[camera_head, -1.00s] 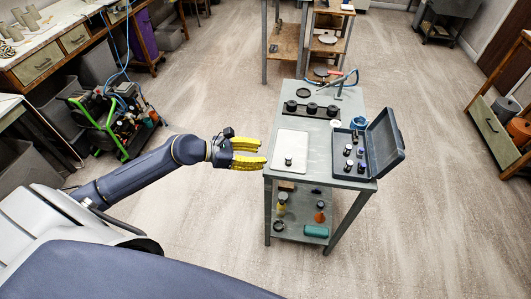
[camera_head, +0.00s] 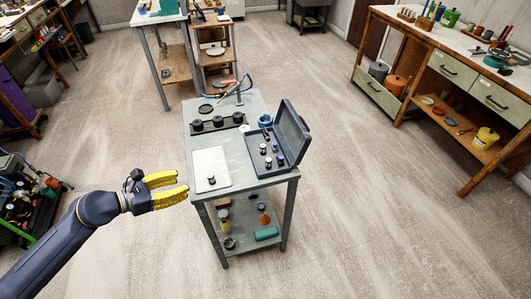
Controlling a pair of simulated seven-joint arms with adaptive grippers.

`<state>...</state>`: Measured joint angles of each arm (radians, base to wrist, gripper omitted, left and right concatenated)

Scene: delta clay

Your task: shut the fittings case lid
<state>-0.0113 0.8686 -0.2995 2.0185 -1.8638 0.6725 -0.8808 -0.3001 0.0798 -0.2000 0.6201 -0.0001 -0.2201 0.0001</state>
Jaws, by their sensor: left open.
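The fittings case (camera_head: 258,153) lies on the right side of the grey cart's top. Its dark lid (camera_head: 291,131) stands raised on the case's right side. Several small dark and light fittings (camera_head: 266,148) sit inside the case. My left gripper (camera_head: 182,188) has yellow fingers, is open and empty, and hovers left of the cart's near left corner, apart from the cart and the case. My right gripper is not in view.
The cart (camera_head: 238,188) carries a white tray (camera_head: 222,173) with one small fitting, a dark rack (camera_head: 229,123) of black round pieces, and a blue ring-shaped item (camera_head: 265,121). Its lower shelf holds bottles and a teal box (camera_head: 267,233). Open floor surrounds the cart; a workbench (camera_head: 454,55) stands right.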

